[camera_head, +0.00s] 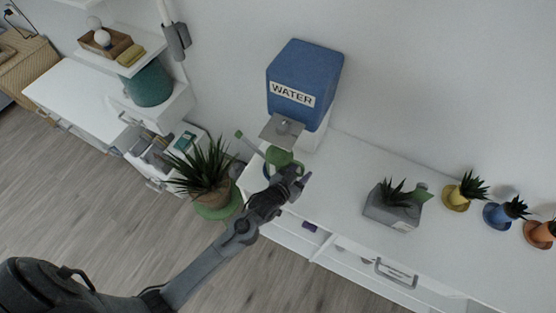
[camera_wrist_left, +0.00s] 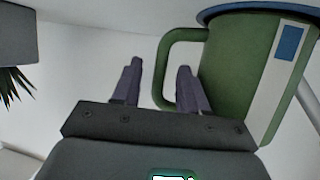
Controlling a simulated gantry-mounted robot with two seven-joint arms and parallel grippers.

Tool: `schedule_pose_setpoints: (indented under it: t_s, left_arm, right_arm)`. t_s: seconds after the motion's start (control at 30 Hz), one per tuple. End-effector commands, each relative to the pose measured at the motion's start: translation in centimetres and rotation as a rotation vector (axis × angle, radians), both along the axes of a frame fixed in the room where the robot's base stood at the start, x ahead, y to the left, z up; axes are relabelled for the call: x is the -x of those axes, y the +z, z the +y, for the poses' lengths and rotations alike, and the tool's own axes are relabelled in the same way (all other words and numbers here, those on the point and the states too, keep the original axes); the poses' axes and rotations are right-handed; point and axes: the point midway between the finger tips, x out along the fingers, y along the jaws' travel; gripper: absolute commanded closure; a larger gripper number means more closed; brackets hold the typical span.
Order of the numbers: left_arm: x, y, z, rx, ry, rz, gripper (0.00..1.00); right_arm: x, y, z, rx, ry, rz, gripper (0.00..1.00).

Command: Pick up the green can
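The green can (camera_head: 283,157) is a watering can with a long spout at the left end of the white desk top. In the left wrist view the green can (camera_wrist_left: 234,75) is close on the right, with a blue rim, a pale stripe and a looped handle. My left gripper (camera_head: 299,176) is beside it, partly covering it from the head camera. In the wrist view my left gripper (camera_wrist_left: 158,67) has its fingers apart, with the outer bar of the handle appearing between them. Contact cannot be told. My right gripper is not in view.
A blue WATER dispenser (camera_head: 303,80) stands behind the can, its grey plate (camera_head: 282,131) just above it. A spiky plant (camera_head: 203,165) stands left of the desk. A grey planter (camera_head: 391,207) and several small pots are to the right. Free desk top lies between (camera_head: 338,180).

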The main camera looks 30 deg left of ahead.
Motion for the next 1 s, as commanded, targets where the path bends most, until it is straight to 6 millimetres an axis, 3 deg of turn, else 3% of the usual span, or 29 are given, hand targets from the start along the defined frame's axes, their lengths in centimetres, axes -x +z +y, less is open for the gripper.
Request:
schedule_pose_setpoints:
  t_s: [0.03,0.27,0.77,1.0]
  left_arm:
    - [0.0,0.0,0.0,0.0,0.0,0.0,0.65]
    - [0.0,0.0,0.0,0.0,0.0,0.0,1.0]
    - [0.0,0.2,0.0,-0.001,0.0,-0.002,1.0]
    - [0.0,1.8,0.0,0.0,0.0,-0.005,1.0]
  right_arm:
    - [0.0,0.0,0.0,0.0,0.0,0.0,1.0]
    - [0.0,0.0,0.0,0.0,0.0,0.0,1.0]
    - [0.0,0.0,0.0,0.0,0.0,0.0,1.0]
    - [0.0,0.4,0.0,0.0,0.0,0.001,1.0]
